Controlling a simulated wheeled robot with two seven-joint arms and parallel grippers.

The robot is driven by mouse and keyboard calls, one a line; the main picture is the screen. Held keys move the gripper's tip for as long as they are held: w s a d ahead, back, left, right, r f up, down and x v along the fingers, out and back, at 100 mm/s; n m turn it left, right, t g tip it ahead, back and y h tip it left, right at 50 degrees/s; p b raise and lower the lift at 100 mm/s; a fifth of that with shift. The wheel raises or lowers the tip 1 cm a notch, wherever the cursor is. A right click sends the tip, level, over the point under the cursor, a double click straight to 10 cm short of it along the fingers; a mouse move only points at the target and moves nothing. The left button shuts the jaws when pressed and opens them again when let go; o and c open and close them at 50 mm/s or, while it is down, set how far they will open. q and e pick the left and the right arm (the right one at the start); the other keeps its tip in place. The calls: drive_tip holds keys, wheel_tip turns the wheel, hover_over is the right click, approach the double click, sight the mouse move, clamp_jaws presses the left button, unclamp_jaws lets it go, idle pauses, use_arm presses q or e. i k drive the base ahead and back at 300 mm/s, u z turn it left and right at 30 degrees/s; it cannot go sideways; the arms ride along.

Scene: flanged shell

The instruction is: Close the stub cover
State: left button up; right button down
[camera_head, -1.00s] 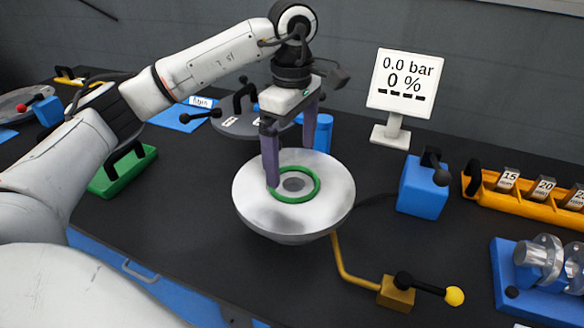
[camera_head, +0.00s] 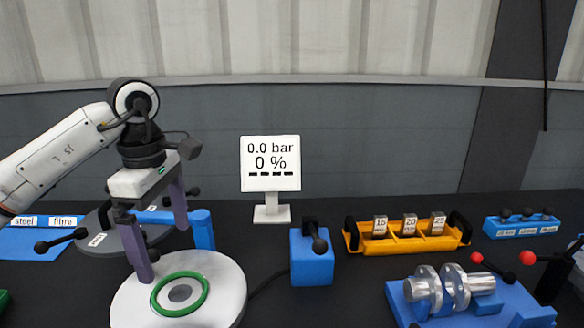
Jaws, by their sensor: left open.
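The white round flange (camera_head: 228,290) of the shell faces up at the lower left, cut off by the bottom edge. A green ring (camera_head: 204,296) lies on it around a grey centre (camera_head: 180,294). A dark grey disc with a label, seemingly the stub cover (camera_head: 128,240), is behind the flange, partly hidden by my gripper. A blue arm and post (camera_head: 203,230) stand beside it. My left gripper (camera_head: 163,250) is open and empty, its purple fingers pointing down above the back left of the flange. Contact cannot be told. My right gripper is not in view.
A display (camera_head: 270,164) reads 0.0 bar and 0 %. A blue block with a black lever (camera_head: 312,262) stands right of the flange. Farther right are an orange tray (camera_head: 405,243) with numbered blocks and a blue fixture (camera_head: 450,308) with metal discs. Dark table is clear between them.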

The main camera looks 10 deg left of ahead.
sight(103, 240)
drive_tip(key=k, duration=1)
